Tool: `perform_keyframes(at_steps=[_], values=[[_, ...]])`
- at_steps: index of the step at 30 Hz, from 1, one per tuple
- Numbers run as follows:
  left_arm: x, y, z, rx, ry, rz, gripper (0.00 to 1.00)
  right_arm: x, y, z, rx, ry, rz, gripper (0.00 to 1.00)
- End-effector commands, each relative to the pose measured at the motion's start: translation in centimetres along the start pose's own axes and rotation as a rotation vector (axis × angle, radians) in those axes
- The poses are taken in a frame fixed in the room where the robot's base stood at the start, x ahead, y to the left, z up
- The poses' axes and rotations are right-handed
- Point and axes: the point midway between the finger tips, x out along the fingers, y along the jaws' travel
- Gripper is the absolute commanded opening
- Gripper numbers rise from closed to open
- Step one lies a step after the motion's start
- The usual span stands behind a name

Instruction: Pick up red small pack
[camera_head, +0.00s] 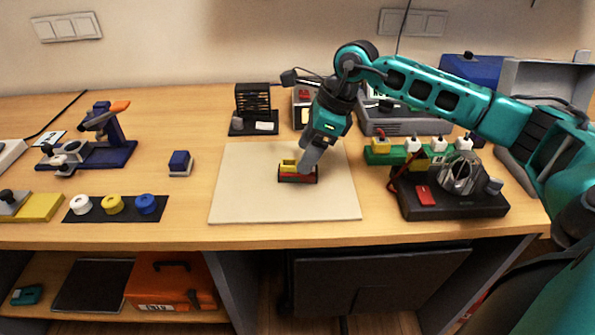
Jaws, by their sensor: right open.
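A small pack with red, yellow and dark parts (298,178) lies on the white mat (240,195), near the mat's middle. My right gripper (308,165) reaches down from above, its fingers right at the pack's right part. It is open; the fingers partly cover the pack, and I cannot tell if they touch it. Another small flat red piece (424,195) lies on a black base (450,206) at the right. My left gripper is not in view.
A black strip with white, yellow and blue round caps (112,204) lies left of the mat. A small blue-and-white block (180,163) stands between them. A green strip with several plugs (385,156) is at the right. The mat's front half is clear.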

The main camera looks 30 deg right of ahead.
Motion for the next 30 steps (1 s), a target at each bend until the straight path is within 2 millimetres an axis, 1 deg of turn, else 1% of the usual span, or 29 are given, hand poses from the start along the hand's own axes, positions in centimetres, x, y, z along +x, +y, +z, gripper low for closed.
perform_keyframes(at_steps=[6, 9, 17, 30], values=[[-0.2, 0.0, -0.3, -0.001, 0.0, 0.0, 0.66, 3.4, -0.2, 0.3, 0.001, 0.0, 0.004, 0.7], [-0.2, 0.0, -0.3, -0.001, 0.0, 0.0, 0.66, 4.3, -0.2, 0.3, 0.002, 0.001, 0.004, 0.7], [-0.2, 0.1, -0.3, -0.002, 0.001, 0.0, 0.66, 4.5, -0.2, 0.2, 0.001, 0.001, 0.002, 0.7], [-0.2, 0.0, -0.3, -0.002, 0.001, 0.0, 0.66, 4.5, -0.2, 0.3, 0.001, 0.0, 0.002, 0.29]])
